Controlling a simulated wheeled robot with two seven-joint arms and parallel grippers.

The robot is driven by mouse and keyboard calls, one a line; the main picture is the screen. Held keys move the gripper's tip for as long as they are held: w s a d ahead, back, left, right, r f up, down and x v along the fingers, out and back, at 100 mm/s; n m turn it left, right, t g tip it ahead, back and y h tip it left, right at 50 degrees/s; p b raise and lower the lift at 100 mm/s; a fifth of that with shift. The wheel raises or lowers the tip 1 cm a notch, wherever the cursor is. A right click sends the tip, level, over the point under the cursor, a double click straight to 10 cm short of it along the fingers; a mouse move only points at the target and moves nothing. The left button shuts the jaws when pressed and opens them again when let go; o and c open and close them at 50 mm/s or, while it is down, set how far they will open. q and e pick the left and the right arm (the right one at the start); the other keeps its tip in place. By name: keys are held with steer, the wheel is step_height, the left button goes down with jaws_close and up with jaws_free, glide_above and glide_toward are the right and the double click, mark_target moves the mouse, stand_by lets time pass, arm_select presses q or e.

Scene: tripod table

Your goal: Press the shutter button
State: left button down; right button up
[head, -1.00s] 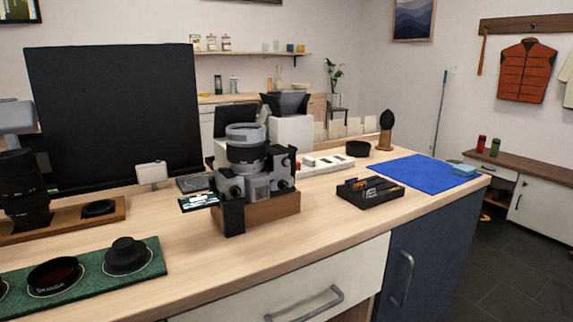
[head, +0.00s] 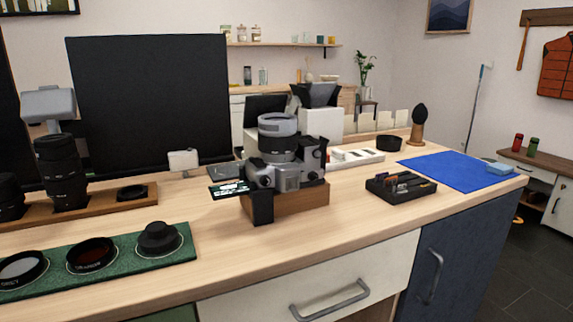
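A grey and black camera (head: 288,177) sits on a wooden block (head: 291,202) near the middle of the table. Its lens (head: 277,138) points upward, with a light grey ring on top. A small card with a green and white screen (head: 232,190) sticks out at its left side. The shutter button is too small to make out from here. Neither of my grippers is in the head view.
The wooden table (head: 335,235) has clear room in front of the camera. A green mat (head: 190,243) with several round filters lies at front left. A black tray (head: 400,189) with tools and a blue cloth (head: 455,169) lie to the right. A black panel (head: 150,105) stands behind.

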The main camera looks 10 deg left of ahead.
steer(key=shift+c, duration=0.4)
jaws_close()
stand_by(1.4)
